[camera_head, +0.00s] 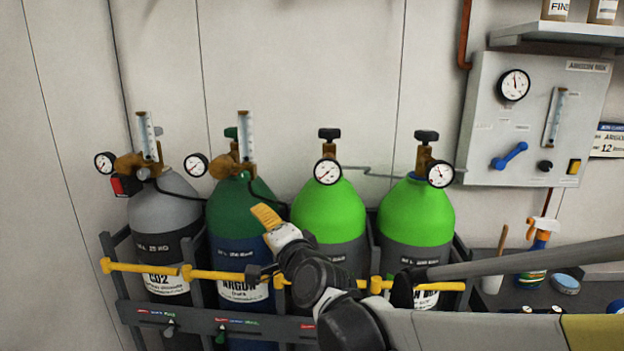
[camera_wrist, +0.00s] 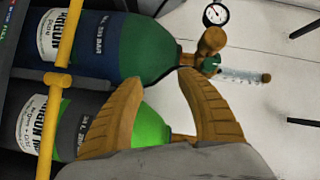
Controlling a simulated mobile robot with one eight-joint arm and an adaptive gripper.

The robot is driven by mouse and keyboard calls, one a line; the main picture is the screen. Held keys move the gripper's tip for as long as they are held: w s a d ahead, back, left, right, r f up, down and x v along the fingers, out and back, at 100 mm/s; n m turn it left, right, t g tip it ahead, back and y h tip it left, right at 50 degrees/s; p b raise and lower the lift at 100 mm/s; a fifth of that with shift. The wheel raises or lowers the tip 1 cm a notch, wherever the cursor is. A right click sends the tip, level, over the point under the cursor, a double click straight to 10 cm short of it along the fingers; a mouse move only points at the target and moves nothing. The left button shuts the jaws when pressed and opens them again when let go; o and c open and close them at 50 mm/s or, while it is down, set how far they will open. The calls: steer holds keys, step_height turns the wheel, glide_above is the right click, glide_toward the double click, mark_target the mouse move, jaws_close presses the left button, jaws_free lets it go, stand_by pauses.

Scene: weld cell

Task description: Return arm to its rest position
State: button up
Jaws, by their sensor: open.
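My gripper (camera_head: 267,217) is raised in front of the dark green and blue argon cylinder (camera_head: 236,215), its orange finger near the cylinder's shoulder in the head view. In the wrist view my gripper (camera_wrist: 162,76) shows two ribbed orange fingers spread apart with nothing held between them. The argon cylinder (camera_wrist: 130,45) and part of a bright green cylinder (camera_wrist: 152,126) lie beyond the fingers. My arm is stretched from the lower right and hides part of the rack and cylinders. I cannot tell whether a finger touches a cylinder.
A grey CO2 cylinder (camera_head: 163,212) and two bright green cylinders (camera_head: 328,207) (camera_head: 416,208) stand in a rack (camera_head: 124,318) with yellow bars (camera_head: 226,275). Gauges and flowmeters protrude above. A wall panel (camera_head: 489,125), spray bottle (camera_head: 539,240) and blue tin (camera_head: 565,284) are at right.

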steer(key=s+d+f+n+g+h, duration=0.2)
steer(key=s+d+f+n, duration=0.1)
steer(key=s+d, duration=0.6)
steer(key=s+d+f+n+g+h, duration=0.3)
steer(key=s+d+f, duration=0.3)
steer(key=s+d, duration=0.3)
steer(key=s+d+f+n+g+h, duration=0.3)
steer(key=s+d+f, duration=0.2)
steer(key=s+d, duration=0.4)
steer(key=shift+d+f, duration=0.25)
steer(key=shift+d, duration=0.75)
steer(key=shift+w, duration=0.1)
